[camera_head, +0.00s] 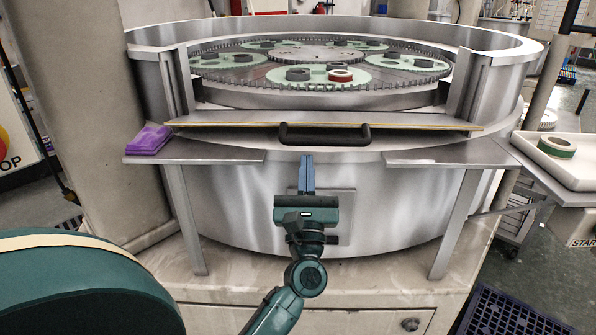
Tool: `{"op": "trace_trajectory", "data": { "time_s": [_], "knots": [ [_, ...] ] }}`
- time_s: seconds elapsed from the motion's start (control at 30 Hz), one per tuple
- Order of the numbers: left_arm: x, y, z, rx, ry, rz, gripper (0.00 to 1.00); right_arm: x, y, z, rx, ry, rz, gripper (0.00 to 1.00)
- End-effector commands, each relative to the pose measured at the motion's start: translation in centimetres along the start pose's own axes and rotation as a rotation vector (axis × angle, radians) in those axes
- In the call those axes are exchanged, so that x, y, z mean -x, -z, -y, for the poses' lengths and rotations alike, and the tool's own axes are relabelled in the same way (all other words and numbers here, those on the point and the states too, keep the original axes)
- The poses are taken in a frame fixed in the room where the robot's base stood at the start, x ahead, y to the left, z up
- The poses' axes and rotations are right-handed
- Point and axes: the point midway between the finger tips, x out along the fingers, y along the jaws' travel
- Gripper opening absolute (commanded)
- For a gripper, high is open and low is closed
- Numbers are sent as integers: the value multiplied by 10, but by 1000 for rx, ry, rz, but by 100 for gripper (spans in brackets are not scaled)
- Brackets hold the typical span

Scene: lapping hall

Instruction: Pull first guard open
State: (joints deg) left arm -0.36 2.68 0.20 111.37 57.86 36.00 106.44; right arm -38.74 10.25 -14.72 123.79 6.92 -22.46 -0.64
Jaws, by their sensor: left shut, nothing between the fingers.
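The lapping machine's front guard is a low metal panel with a yellow top edge (225,124) and a black bar handle (325,134) at its middle. It stretches across the front opening of the round steel tub (390,210). Above it the gear ring and green carriers show through the opening. My left gripper (306,160) points up in front of the tub, its blue fingers shut and empty. In the picture its tips are just below the handle and a little left of its middle; contact is not evident. My right gripper is out of view.
Metal shelves flank the handle; a purple cloth (148,139) lies on the left one. At the right a white tray (548,161) holds a green-and-tan ring (557,147). Shelf legs stand on both sides of my left arm. A blue crate (505,312) is on the floor, lower right.

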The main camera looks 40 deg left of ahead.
Motion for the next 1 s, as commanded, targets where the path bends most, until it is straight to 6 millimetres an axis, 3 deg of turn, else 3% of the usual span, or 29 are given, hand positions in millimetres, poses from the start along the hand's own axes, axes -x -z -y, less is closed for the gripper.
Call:
{"op": "trace_trajectory", "data": {
  "time_s": [0.03,0.2,0.5,0.83,1.0],
  "knots": [
    [17,6,0,-1,1,-3,0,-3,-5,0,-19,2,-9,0],
    [57,5,0,0,1,-3,0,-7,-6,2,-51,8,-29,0],
    [96,3,0,0,1,-1,0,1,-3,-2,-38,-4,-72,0],
    [96,-4,0,0,-1,1,0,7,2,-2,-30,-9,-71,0],
    [68,-41,0,0,-1,1,0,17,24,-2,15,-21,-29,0]
  ]
}}
